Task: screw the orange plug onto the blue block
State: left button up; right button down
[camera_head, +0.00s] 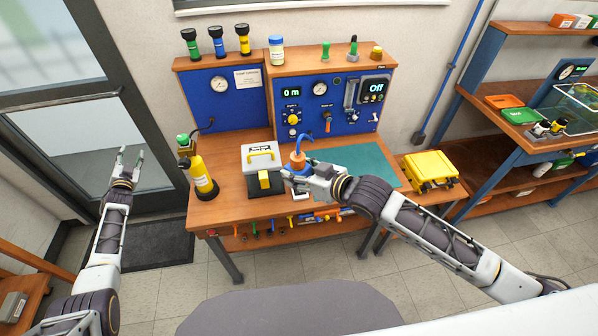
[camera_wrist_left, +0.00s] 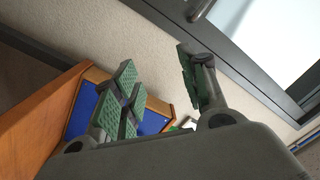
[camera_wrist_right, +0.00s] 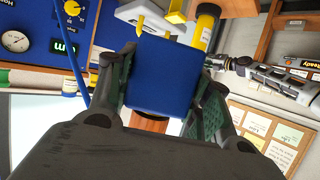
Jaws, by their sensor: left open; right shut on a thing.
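The orange plug (camera_head: 297,157) shows just above my right gripper (camera_head: 290,172) in the head view, over the front middle of the bench. My right gripper is shut on the blue block (camera_wrist_right: 160,75), which sits between its two pads in the right wrist view. An orange-brown part (camera_wrist_right: 150,125) shows at the block's far side there, mostly hidden; I cannot tell how it is seated. A blue hose (camera_head: 309,137) curves near the plug. My left gripper (camera_head: 130,160) is open and empty, left of the bench in front of the door.
A white and yellow case (camera_head: 261,155) stands left of my right gripper, and a yellow cylinder (camera_head: 202,172) at the bench's left end. A green mat (camera_head: 365,163) is largely clear on the right. A yellow toolbox (camera_head: 430,170) stands beyond it. A blue gauge panel (camera_head: 330,107) rises behind.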

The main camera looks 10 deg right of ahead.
pick_arm(q)
jog(key=w+d+r+m+t+h, duration=0.2)
jog(key=w+d+r+h, duration=0.15)
jog(key=d+r, duration=0.45)
jog(key=w+d+r+m+t+h, duration=0.1)
jog(key=w+d+r+m+h, duration=0.2)
jog(key=d+r, duration=0.45)
jog(key=s+d+r+m+g+h, duration=0.2)
jog(key=d+r+m+g+h, duration=0.2)
jog(key=d+r+h, duration=0.55)
jog(key=s+d+r+m+g+h, duration=0.1)
jog(key=d+r+m+g+h, duration=0.4)
jog(key=d, duration=0.7)
jog(key=s+d+r+m+g, duration=0.25)
jog(key=s+d+g, duration=0.35)
jog(key=d, duration=0.5)
jog(key=s+d+r+m+g, duration=0.25)
jog(key=s+d+g, duration=0.4)
jog(key=d, duration=0.35)
jog(key=n+y, duration=0.4)
jog(key=y, duration=1.4)
send_over(298, 156)
jog(key=shift+t, duration=0.25)
jog(key=shift+f, duration=4.3)
jog(key=shift+f, duration=4)
